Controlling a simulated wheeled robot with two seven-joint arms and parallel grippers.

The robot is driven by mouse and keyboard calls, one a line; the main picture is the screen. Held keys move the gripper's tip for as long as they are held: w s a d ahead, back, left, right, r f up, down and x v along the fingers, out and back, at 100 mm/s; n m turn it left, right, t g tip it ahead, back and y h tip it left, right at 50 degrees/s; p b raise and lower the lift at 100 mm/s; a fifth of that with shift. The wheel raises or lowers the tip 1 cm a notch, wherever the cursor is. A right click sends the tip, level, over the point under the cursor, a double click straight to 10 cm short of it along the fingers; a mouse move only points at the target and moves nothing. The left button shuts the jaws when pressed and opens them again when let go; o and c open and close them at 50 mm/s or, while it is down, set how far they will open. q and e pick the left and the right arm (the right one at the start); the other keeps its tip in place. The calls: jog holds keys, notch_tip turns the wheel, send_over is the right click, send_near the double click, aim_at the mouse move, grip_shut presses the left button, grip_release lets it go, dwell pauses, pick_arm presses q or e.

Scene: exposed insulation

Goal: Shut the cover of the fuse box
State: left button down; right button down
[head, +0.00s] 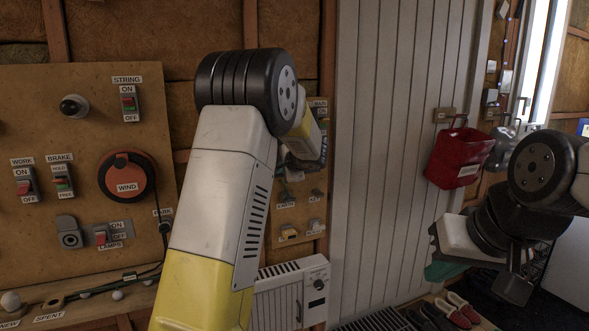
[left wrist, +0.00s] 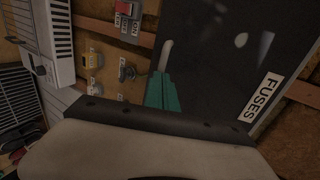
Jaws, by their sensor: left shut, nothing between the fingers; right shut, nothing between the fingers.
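The fuse box cover (left wrist: 225,55) is a large dark panel with a white FUSES label (left wrist: 260,97) in the left wrist view. It looks tilted in that view. I cannot tell how far open it stands. My left gripper (left wrist: 165,92) has green fingers, shut and empty, overlapping the cover's lower left edge. I cannot tell if they touch it. In the head view my raised left arm hides the left gripper and most of the area behind it. My right gripper (head: 440,271) is shut and empty at the right, low before the pale wall, away from the fuse box.
A wooden board (head: 60,150) with labelled switches and a red WIND dial (head: 127,177) is at the left. A white heater (head: 290,297) is low in the middle. A red bucket (head: 459,157) hangs at the right. Shoes (head: 457,310) lie below.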

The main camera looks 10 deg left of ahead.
pick_arm(q)
jog(key=x, duration=0.5)
jog(key=shift+w+f, duration=0.15)
jog(key=shift+f, duration=0.05)
